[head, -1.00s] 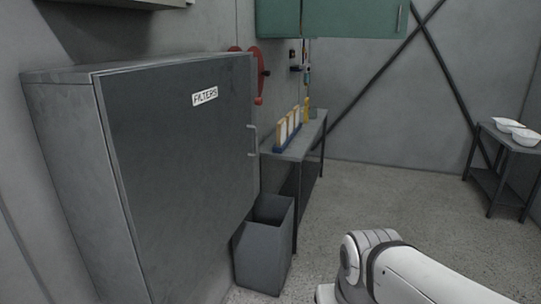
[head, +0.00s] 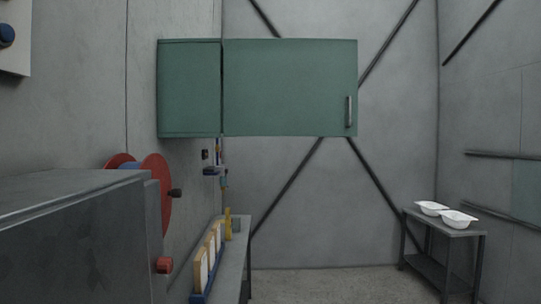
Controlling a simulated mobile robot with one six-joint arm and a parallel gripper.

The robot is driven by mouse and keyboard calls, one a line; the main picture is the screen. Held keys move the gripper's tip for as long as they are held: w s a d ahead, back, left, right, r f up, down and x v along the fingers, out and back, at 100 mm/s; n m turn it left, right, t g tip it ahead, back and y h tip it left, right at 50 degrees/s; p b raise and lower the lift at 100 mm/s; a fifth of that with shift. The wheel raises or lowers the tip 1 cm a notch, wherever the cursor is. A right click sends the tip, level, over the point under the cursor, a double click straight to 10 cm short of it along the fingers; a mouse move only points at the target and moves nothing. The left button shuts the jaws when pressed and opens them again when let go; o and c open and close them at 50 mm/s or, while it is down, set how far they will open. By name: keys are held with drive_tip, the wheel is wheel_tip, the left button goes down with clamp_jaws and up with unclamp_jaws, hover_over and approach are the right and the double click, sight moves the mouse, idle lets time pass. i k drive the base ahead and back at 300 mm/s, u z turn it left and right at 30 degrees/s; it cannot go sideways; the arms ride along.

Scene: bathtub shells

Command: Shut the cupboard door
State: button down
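The green wall cupboard (head: 188,88) hangs high on the left wall, its side facing me. Its green door (head: 285,88) stands open, swung out from the wall to the right and seen nearly flat-on. An upright grey handle (head: 348,112) sits near the door's lower right edge. A thin dark gap runs between the cupboard side and the door. The inside of the cupboard is hidden. My gripper is not in view.
A grey cabinet (head: 75,240) stands close at the lower left, with a red reel (head: 157,195) behind it. A narrow bench (head: 232,262) with a blue rack runs below the cupboard. A table with white basins (head: 458,219) stands at the right. The middle floor is clear.

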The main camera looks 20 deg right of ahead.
sight(273, 87)
drive_tip(key=z, duration=0.5)
drive_tip(key=i, duration=1.35)
drive_tip(key=z, duration=0.45)
drive_tip(key=k, duration=0.5)
drive_tip(key=z, duration=0.2)
drive_tip(key=i, duration=0.5)
